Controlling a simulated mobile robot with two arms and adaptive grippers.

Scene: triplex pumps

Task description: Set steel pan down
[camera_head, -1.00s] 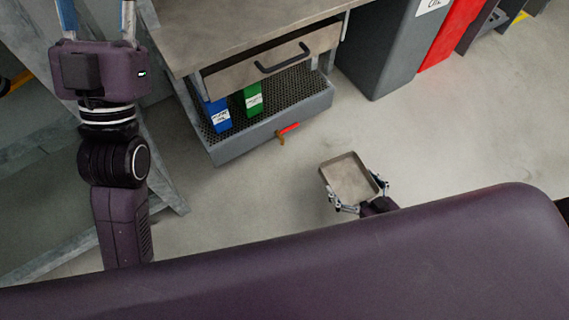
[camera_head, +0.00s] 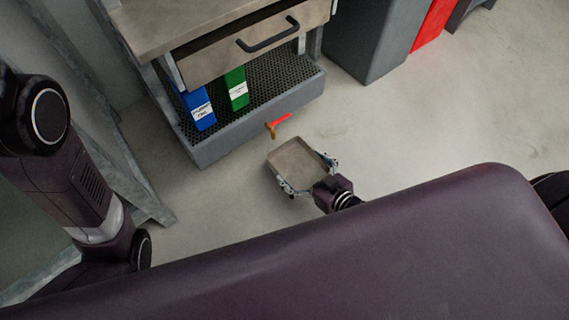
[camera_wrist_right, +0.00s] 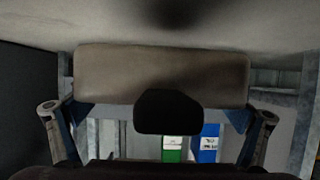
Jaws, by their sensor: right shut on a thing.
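The steel pan (camera_head: 296,160), a shallow grey-brown square tray, is in the lower middle of the head view, just in front of the cabinet's drain valve. My right gripper (camera_head: 308,175) is shut on it, its fingers at the pan's near and right sides. In the right wrist view the pan (camera_wrist_right: 160,70) spans the upper middle, between the fingers of my right gripper (camera_wrist_right: 160,112). A dark block hides part of its edge there. How high the pan is above the floor is hard to tell. My left gripper is out of view.
A drain valve with a red handle (camera_head: 275,126) sticks out from the grey sump tray (camera_head: 237,136). A blue bottle (camera_head: 199,109) and a green bottle (camera_head: 237,89) stand on its grate, under a drawer (camera_head: 254,45). Bare floor (camera_head: 430,115) lies to the right.

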